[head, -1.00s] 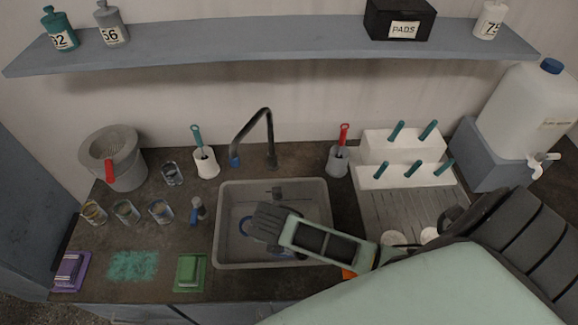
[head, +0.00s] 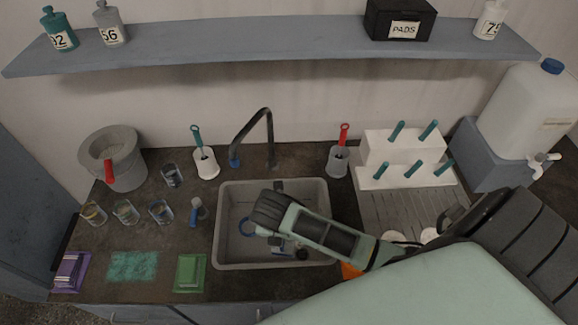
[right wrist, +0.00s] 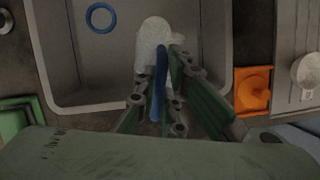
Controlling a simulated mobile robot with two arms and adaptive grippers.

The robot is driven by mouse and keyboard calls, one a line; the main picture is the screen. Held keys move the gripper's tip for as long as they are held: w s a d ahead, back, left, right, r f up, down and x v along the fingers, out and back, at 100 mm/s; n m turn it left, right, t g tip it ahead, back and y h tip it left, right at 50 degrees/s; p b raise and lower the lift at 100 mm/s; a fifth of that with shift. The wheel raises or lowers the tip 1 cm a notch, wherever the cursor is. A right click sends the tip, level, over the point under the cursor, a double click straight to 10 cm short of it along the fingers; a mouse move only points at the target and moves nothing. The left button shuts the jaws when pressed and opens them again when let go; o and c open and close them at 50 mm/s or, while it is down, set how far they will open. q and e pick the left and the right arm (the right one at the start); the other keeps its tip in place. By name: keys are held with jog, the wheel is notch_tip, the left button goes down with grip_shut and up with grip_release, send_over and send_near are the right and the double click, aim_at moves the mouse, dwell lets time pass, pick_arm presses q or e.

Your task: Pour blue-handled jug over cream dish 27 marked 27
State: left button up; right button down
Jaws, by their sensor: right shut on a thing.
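The blue-handled jug shows in the right wrist view as a pale, rounded body (right wrist: 152,45) with a blue handle (right wrist: 158,85). My right gripper (right wrist: 166,88) is shut on that handle, and the jug is over the sink. In the head view my wrist and forearm hide most of the jug. Two pale round dishes (head: 430,235) (head: 390,237) stand on the drainer to the right of the sink, partly behind my arm. One pale dish (right wrist: 308,72) also shows at the right edge of the right wrist view. I cannot read a 27 on any of them. My left gripper is out of view.
An orange thing (right wrist: 253,88) lies between sink and drainer (head: 400,212). Several glasses (head: 125,211) and a grey bucket (head: 122,165) stand left. A large water container (head: 525,110) stands right.

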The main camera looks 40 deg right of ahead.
dwell(0.3)
jog(key=shift+w+d+f+g+y, duration=0.25)
jog(key=shift+w+d+f, duration=0.1)
jog(key=shift+f, duration=0.1)
jog(key=shift+w+d+f+g+y, duration=0.15)
jog(key=shift+w+d+f+g, duration=0.15)
jog(key=shift+f, duration=0.15)
jog(key=shift+w+d+f+g+y+b, duration=0.35)
jog(key=shift+w+f+b, duration=0.2)
jog(key=shift+f, duration=0.25)
jog(key=shift+d+f, duration=0.1)
jog(key=shift+d, duration=0.05)
jog(key=shift+w+d+r+p, duration=0.15)
jog(key=shift+w+r+p, duration=0.05)
jog(key=shift+p, duration=0.15)
jog(key=shift+w, duration=0.1)
